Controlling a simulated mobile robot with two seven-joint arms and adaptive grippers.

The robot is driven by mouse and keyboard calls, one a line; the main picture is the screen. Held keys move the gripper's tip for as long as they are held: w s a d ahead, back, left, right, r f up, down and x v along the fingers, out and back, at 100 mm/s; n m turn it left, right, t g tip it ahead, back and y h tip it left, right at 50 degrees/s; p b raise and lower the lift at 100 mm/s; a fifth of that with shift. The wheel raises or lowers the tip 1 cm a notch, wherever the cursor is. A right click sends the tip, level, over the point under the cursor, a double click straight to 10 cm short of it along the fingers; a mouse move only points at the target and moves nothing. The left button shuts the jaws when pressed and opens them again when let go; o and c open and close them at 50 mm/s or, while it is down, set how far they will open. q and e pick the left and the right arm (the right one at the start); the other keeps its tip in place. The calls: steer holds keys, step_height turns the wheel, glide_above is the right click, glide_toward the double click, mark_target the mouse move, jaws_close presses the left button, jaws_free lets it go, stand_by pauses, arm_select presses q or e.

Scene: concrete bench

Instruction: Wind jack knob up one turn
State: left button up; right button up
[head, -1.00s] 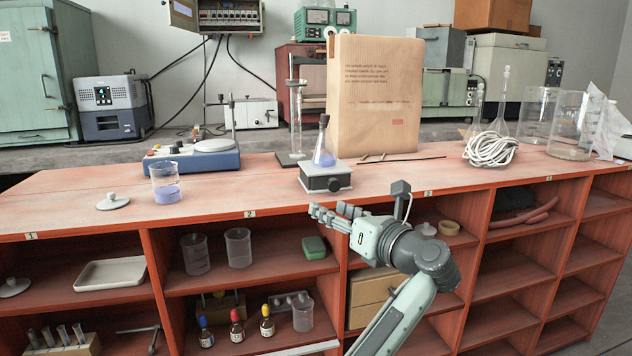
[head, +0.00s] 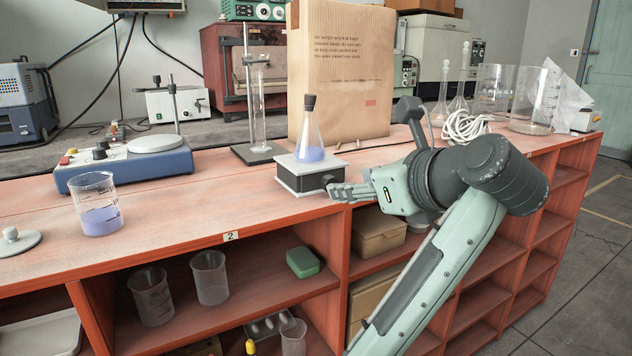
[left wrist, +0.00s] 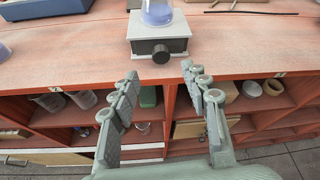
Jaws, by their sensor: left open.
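A small jack (head: 302,185) with a white top and dark front stands on the red-brown bench near its front edge. A conical flask (head: 309,135) with a dark stopper and pale violet liquid stands on it. The jack's round black knob (left wrist: 160,54) faces me in the left wrist view. My left gripper (head: 337,190) is at the bench's front edge, just in front of the knob. In the left wrist view my left gripper (left wrist: 160,73) is open and empty; its fingertips lie either side of the knob's line, apart from it. My right gripper is not in view.
A beaker of violet liquid (head: 98,205) and a blue stirrer plate (head: 125,165) stand left. A stand with a glass cylinder (head: 259,115) and a paper bag (head: 342,75) are behind. Coiled white cord (head: 466,127) lies right. Shelves below hold beakers and boxes.

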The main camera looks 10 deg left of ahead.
mark_target(335, 201)
arm_select(q)
steer(key=x, duration=0.7)
steer(key=shift+w+a+f+b, duration=0.1)
steer(key=shift+w+b, duration=0.15)
steer(key=shift+b, duration=0.1)
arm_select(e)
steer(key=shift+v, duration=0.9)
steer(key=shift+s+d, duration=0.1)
arm_select(q)
jaws_close()
